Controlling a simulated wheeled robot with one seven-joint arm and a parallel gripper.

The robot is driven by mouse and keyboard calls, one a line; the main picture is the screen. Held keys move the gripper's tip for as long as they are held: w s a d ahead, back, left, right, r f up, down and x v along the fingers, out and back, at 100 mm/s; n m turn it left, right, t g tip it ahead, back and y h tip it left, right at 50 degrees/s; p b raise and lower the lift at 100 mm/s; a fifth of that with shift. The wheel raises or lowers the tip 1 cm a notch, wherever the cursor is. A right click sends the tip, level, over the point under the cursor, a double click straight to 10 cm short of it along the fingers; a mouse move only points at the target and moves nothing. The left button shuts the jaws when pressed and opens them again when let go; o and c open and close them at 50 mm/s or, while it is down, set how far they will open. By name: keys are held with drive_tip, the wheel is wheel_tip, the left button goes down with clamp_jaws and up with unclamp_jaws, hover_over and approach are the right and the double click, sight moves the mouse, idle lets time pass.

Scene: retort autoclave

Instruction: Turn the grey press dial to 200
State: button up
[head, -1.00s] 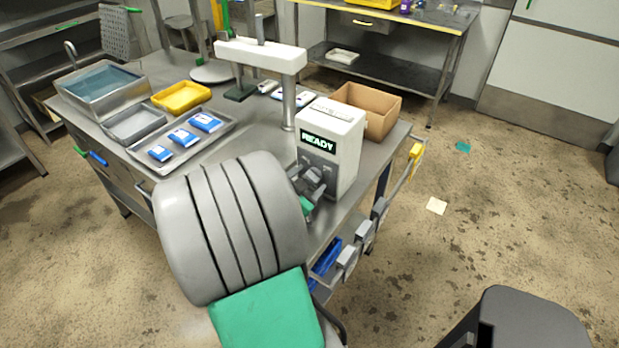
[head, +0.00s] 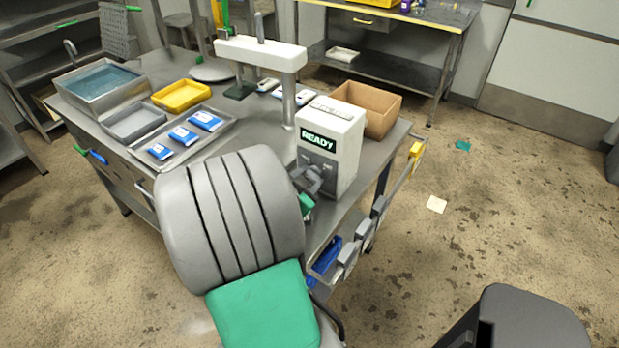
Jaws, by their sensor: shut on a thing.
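A white control box (head: 347,150) stands on the bench's near right part, with a dark display (head: 319,143) reading "READY". A dark grey panel (head: 322,166) with small marks lies under the display. My gripper (head: 314,181) is at this panel, shut on the grey dial at the box's front. The gripper and my arm hide most of the dial, so its pointer and setting cannot be read. A white press-like arm (head: 258,52) on a metal post rises behind the box.
A cardboard box (head: 378,116) stands right behind the control box. Blue-and-white packs (head: 184,135) lie on a metal tray at left, near a yellow bin (head: 181,95) and a water basin (head: 68,83). Small boxes and a blue bin (head: 326,258) hang at the bench's right edge.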

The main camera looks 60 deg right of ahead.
clamp_jaws()
drive_tip(key=shift+w+f+n+g+b, duration=0.1)
drive_tip(key=shift+n+g+b, duration=0.5)
drive_tip(key=shift+n, duration=0.4)
drive_tip(key=n+g, duration=0.2)
drive_tip(key=n, duration=0.1)
drive_tip(key=shift+w+d+y+b, duration=0.1)
drive_tip(key=shift+w+y+b, duration=0.05)
drive_tip(key=shift+y+b, duration=0.2)
drive_tip(key=n+g, duration=0.3)
drive_tip(key=n, duration=0.1)
drive_tip(key=shift+w+n, duration=0.15)
drive_tip(key=shift+n, duration=0.15)
drive_tip(key=shift+g, duration=0.3)
drive_tip(key=o, duration=1.2)
unclamp_jaws()
drive_tip(key=shift+o, duration=0.2)
